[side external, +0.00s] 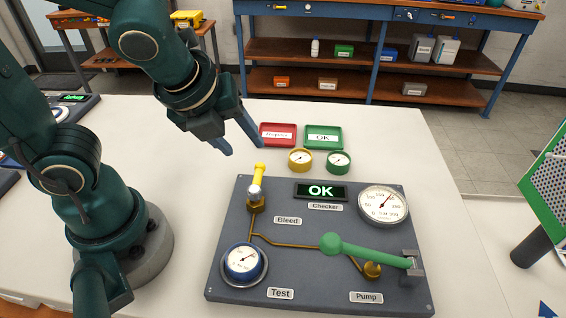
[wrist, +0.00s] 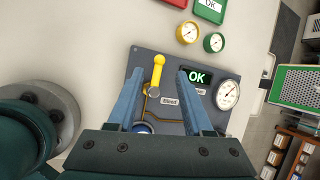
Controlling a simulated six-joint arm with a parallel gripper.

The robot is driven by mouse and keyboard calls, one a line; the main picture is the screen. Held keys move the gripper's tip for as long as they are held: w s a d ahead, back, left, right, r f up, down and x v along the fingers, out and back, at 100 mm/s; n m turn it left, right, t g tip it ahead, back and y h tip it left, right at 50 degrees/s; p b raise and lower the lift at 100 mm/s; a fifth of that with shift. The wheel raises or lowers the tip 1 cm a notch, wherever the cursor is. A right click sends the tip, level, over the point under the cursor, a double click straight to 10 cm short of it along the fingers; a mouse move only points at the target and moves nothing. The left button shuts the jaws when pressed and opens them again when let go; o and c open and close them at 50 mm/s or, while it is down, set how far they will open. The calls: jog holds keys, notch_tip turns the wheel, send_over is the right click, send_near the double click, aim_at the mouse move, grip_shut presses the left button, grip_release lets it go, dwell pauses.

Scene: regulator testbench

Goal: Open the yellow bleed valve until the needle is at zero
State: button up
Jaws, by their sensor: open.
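The yellow bleed valve (side external: 257,182) stands on the dark grey test board (side external: 400,280), its yellow lever pointing toward the back edge. It also shows in the wrist view (wrist: 157,72), between my fingers in the picture. My gripper (side external: 236,145) is open and empty, above and behind the valve, apart from it. In the wrist view, the gripper's two blue fingers (wrist: 157,92) are spread. The blue test gauge (side external: 244,262) has its needle pointing up and right; its reading is too small to tell. The large white gauge (side external: 384,204) has its needle up and right, off zero.
A green pump handle (side external: 370,253) lies across the board's right side. The checker display (side external: 320,191) reads OK. Behind the board are a yellow gauge (side external: 300,160), a green gauge (side external: 338,162), a red tray (side external: 277,143) and a green OK tray (side external: 338,131).

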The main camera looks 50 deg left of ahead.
aim_at(257, 174)
jog(key=shift+m+g, duration=0.4)
jog(key=shift+m, duration=0.5)
jog(key=shift+w+d+f, duration=0.15)
jog(key=shift+w+f, duration=0.1)
jog(key=shift+f, duration=0.8)
jog(key=shift+w+d+f, duration=0.15)
jog(key=shift+w+f, duration=0.15)
jog(key=shift+f, duration=0.8)
jog(key=shift+w+d+f, duration=0.15)
jog(key=shift+w+f, duration=0.1)
jog(key=shift+f, duration=0.8)
grip_shut()
